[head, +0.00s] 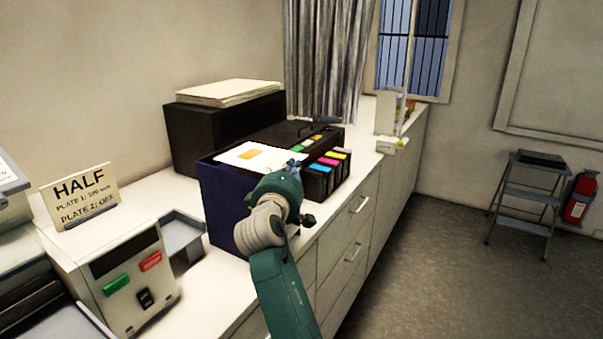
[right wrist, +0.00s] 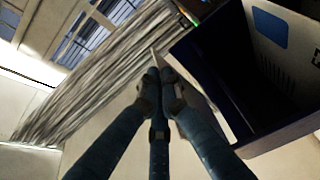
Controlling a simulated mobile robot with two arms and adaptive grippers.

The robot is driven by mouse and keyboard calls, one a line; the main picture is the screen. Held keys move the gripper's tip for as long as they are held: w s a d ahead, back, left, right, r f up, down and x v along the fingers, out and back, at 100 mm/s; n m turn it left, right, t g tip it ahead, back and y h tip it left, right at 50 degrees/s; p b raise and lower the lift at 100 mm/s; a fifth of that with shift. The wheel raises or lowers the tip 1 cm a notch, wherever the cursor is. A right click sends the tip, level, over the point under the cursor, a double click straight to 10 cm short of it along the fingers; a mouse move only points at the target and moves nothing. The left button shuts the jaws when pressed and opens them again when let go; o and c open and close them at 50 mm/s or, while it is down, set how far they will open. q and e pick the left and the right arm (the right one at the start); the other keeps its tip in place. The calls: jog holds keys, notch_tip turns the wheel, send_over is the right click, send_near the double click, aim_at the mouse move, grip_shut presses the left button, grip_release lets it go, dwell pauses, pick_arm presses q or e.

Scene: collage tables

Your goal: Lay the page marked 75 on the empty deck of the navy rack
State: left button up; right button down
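A white page with an orange patch (head: 258,155) shows over the top of the navy rack (head: 222,205) in the head view; I cannot read a number on it. My right gripper (head: 296,166) is at the page's right edge. In the right wrist view its fingers (right wrist: 156,76) are closed together on a thin pale sheet seen nearly edge-on. The navy rack (right wrist: 218,85) stands to the right there, with a dark open space inside. Another pale page with a blue patch (right wrist: 270,30) shows at the rack's far side. My left gripper is out of view.
A black unit with coloured cartridges (head: 325,165) stands right beside the rack. A dark box topped with a paper stack (head: 228,92) is behind. A control box (head: 130,275) and a HALF sign (head: 80,195) stand at left. A grey curtain (head: 325,60) hangs behind.

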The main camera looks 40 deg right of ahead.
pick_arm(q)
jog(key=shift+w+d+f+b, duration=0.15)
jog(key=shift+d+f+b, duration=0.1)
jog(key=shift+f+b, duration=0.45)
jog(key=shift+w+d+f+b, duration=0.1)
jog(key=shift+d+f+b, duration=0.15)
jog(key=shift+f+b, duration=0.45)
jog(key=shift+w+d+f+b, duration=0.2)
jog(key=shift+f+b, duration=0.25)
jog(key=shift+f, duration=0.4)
pick_arm(e)
jog(key=shift+w+a+f, duration=0.1)
jog(key=shift+w+f, duration=0.35)
jog(key=shift+f, duration=0.35)
jog(key=shift+w+a+f, duration=0.15)
jog(key=shift+w+f, duration=0.25)
jog(key=shift+f, duration=0.4)
jog(key=shift+w+a+f, duration=0.1)
jog(key=shift+w+f, duration=0.35)
jog(key=shift+f, duration=0.35)
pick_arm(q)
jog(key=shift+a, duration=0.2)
pick_arm(e)
jog(key=c, duration=1.9)
grip_release()
jog(key=shift+o, duration=0.2)
